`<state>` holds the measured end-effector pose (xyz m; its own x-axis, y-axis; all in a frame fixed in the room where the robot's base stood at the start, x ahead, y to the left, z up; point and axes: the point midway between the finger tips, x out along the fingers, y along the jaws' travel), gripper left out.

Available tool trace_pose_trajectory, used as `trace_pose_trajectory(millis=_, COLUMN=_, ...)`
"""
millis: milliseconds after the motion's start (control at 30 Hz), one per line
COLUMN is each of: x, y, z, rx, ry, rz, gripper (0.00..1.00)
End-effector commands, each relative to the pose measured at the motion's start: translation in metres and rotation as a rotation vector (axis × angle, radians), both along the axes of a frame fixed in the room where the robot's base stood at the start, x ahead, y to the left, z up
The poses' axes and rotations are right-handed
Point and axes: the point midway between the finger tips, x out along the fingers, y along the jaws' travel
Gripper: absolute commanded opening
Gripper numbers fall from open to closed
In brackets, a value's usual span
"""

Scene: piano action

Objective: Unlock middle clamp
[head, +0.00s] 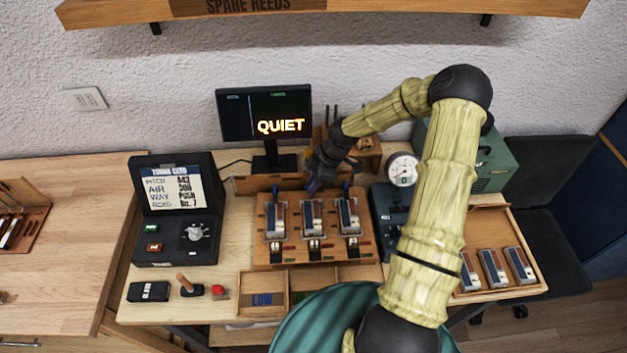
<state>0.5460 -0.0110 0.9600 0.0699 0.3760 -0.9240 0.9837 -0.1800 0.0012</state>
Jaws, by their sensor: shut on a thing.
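A wooden fixture (262,225) holds three reed blocks side by side in clear-edged holders. My gripper (316,184) reaches down from behind to the back end of the middle slot. It is shut on the middle clamp's lever, which it mostly hides. The lever's exact angle cannot be told.
A monitor (264,112) reading QUIET stands behind the fixture. A tuning box (172,225) is at left, a round gauge (402,169) at right. A tray (528,250) with three reed blocks lies at far right, partly behind my arm. Open compartments (262,300) lie in front.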

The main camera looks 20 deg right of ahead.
Motion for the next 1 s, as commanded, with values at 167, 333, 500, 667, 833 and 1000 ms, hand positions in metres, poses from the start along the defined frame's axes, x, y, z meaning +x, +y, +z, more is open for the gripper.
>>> trace_pose_trajectory(millis=167, x=0.0, y=-0.001, z=-0.001, rx=-0.001, ry=0.0, rz=0.0, gripper=0.0)
trace_pose_trajectory(millis=333, x=0.0, y=-0.001, z=-0.001, rx=-0.001, ry=0.0, rz=0.0, gripper=0.35)
trace_pose_trajectory(millis=500, x=0.0, y=0.0, z=-0.001, rx=0.0, ry=0.0, rz=-0.001, gripper=0.41)
trace_pose_trajectory(millis=667, x=0.0, y=0.0, z=0.0, rx=0.0, ry=0.0, rz=-0.001, gripper=0.41)
trace_pose_trajectory(millis=833, x=0.0, y=-0.005, z=0.01, rx=0.0, ry=-0.001, rz=-0.001, gripper=0.41)
trace_pose_trajectory(millis=1000, x=-0.002, y=-0.016, z=0.034, rx=-0.001, ry=-0.002, rz=-0.004, gripper=0.41)
